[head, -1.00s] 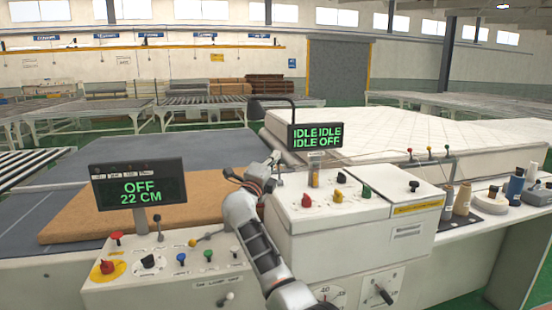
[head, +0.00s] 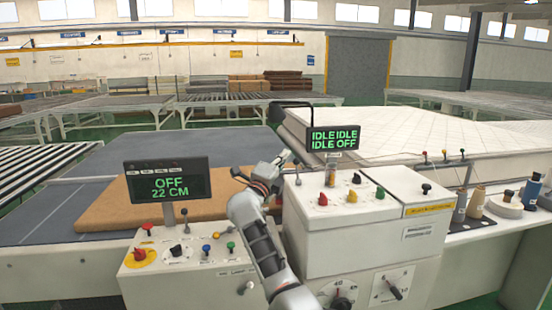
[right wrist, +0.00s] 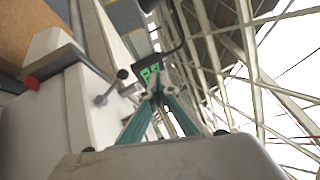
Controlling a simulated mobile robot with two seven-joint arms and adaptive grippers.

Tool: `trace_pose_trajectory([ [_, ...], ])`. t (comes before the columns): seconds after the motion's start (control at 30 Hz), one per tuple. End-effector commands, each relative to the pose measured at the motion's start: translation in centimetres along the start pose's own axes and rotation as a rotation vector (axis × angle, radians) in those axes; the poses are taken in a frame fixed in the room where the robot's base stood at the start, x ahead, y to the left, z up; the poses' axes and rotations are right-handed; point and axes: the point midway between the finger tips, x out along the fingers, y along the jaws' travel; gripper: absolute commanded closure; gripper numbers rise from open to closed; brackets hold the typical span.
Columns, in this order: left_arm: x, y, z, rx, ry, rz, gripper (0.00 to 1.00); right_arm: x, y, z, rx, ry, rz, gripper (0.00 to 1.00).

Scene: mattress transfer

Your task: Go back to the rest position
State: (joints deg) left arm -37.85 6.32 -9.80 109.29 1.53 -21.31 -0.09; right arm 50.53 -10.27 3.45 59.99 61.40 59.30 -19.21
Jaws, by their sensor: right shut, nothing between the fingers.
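My right arm comes up from the bottom centre of the head view. Its gripper (head: 276,164) is raised in front of the gap between the two control consoles. In the right wrist view the gripper's teal fingers (right wrist: 157,95) meet at the tips, shut with nothing between them. The gripper appears apart from the levers and knobs. My left gripper is not in view.
The left console (head: 190,258) has a display (head: 166,181) reading OFF 22 CM. The right console (head: 345,235) has a display (head: 334,138) reading IDLE and OFF. A brown slab (head: 120,212) lies behind the left console. A white mattress (head: 400,130) lies at right.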

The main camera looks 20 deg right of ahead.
Motion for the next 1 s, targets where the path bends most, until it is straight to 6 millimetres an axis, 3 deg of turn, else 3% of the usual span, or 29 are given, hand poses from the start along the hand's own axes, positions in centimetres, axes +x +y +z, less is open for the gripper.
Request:
trace_pose_trajectory([
  [0.27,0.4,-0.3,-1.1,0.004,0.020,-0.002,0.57,-0.4,0.8,-0.3,-0.028,-0.014,-0.012,1.00],
  [0.47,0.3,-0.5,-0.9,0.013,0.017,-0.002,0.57,-3.8,5.1,-1.9,-0.235,-0.146,-0.108,1.00],
  [0.67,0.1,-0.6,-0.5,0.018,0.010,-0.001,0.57,-10.8,11.6,-3.5,-0.538,-0.375,-0.214,1.00],
  [0.77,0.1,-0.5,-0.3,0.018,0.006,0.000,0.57,-15.3,15.2,-4.6,-0.688,-0.504,-0.248,1.00],
  [1.0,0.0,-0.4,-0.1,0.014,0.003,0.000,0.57,-27.5,24.1,-9.3,-1.043,-0.833,-0.285,1.00],
])
